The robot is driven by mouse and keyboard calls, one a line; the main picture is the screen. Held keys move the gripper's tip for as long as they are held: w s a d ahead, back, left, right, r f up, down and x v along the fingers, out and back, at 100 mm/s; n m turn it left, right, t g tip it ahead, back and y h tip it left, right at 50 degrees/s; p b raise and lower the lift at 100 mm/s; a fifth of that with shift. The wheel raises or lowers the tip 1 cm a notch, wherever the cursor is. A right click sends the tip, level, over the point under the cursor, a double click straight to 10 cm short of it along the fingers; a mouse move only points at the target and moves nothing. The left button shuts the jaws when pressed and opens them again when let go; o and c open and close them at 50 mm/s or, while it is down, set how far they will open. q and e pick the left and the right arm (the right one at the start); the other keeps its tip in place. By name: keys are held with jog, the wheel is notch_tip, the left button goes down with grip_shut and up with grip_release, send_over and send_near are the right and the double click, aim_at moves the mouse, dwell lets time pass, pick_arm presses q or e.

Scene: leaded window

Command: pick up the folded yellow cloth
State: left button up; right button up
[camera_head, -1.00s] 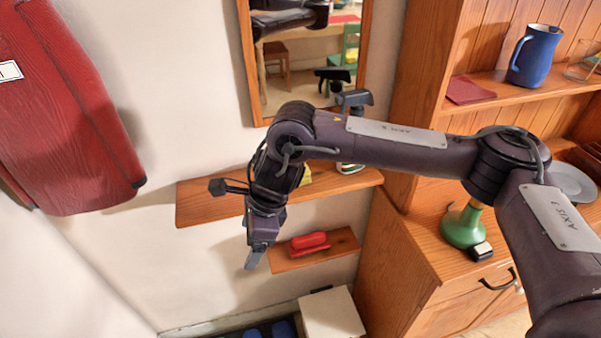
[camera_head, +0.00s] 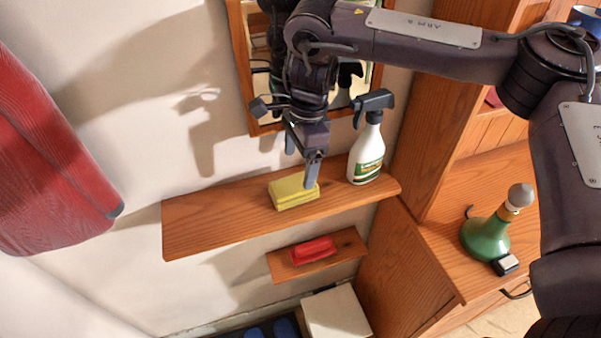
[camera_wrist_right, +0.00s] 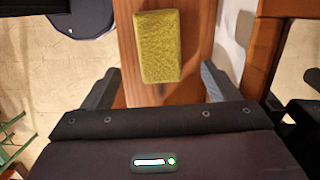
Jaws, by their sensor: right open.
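The folded yellow cloth (camera_head: 291,194) lies on the upper wooden shelf, left of a spray bottle. It also shows in the right wrist view (camera_wrist_right: 160,47), ahead of and between the two fingers. My right gripper (camera_head: 301,170) is open and empty, just above the cloth; one fingertip overlaps the cloth's right end in the head view. In the right wrist view, the right gripper's fingers (camera_wrist_right: 160,88) stand wide apart, one on each side of the shelf. My left gripper is not in view.
The upper shelf (camera_head: 205,222) is bare to the left of the cloth. A white spray bottle (camera_head: 367,150) stands close on the right. A mirror (camera_head: 262,115) hangs behind my arm. A red object (camera_head: 312,250) lies on a lower small shelf. A green bottle (camera_head: 487,236) stands on the cabinet.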

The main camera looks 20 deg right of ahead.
aim_at(294, 185)
jog(key=f, duration=0.1)
jog(key=f+p, duration=0.1)
jog(key=s+a+f+p, duration=0.1)
jog(key=shift+f, duration=0.2)
jog(key=f, duration=0.1)
jog(key=f+p, duration=0.1)
jog(key=shift+w+a+f, duration=0.25)
jog(key=shift+f, duration=0.45)
jog(key=shift+c, duration=1.4)
jog(key=c, duration=0.8)
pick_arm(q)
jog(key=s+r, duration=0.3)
